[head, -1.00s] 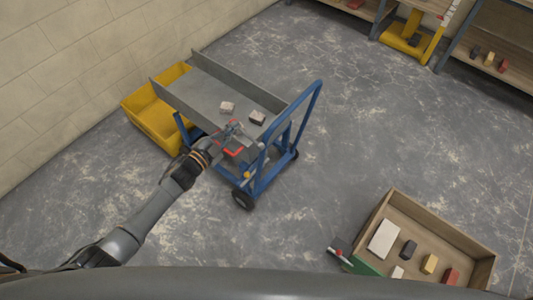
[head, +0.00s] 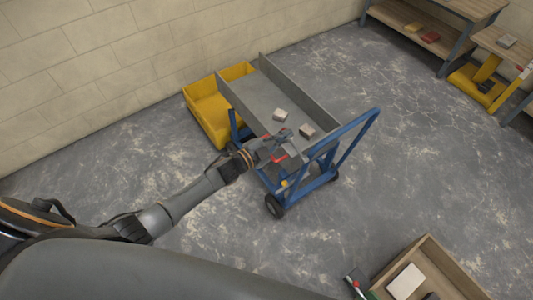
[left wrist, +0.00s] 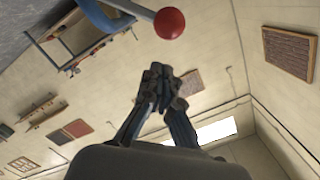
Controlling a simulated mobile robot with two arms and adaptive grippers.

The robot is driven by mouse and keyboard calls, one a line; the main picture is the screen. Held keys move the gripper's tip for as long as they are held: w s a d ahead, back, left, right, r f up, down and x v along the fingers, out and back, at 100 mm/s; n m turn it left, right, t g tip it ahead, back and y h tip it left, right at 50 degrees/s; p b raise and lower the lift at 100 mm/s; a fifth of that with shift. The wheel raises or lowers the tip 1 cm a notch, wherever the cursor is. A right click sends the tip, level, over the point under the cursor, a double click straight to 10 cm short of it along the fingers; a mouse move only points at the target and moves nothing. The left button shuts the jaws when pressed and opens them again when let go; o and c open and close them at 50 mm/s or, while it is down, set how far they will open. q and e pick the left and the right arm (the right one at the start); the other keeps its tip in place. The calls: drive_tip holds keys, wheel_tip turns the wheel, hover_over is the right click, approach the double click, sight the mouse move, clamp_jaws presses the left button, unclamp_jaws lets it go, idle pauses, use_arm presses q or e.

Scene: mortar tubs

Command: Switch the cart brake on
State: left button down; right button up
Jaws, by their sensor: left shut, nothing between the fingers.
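The cart (head: 325,150) has a blue frame, a push handle on its right side and a grey tray. My left gripper (head: 279,144) is at the cart's near end, over the tray edge, close to a red part (head: 280,157). In the left wrist view my left gripper (left wrist: 160,82) is shut and empty. A red ball knob (left wrist: 169,23) on a grey rod shows above the fingertips there, apart from them in the picture, beside a blue tube (left wrist: 98,14). I cannot tell the brake's setting. My right gripper is not in view.
Two small blocks (head: 280,115) lie in the cart's tray. A yellow tub (head: 210,112) stands behind the cart, by the wall. A wooden crate (head: 455,268) is at the lower right. Shelves (head: 440,45) stand at the upper right. The floor between is clear.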

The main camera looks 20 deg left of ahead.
use_arm(q)
drive_tip(key=r+b+v, duration=0.1)
drive_tip(key=b+v, duration=0.1)
drive_tip(key=v, duration=0.8)
drive_tip(key=shift+s+d, duration=0.25)
drive_tip(key=shift+s, duration=0.2)
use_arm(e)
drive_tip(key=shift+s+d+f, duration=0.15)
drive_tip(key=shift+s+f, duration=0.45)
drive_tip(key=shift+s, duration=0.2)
use_arm(q)
drive_tip(key=shift+f, duration=0.1)
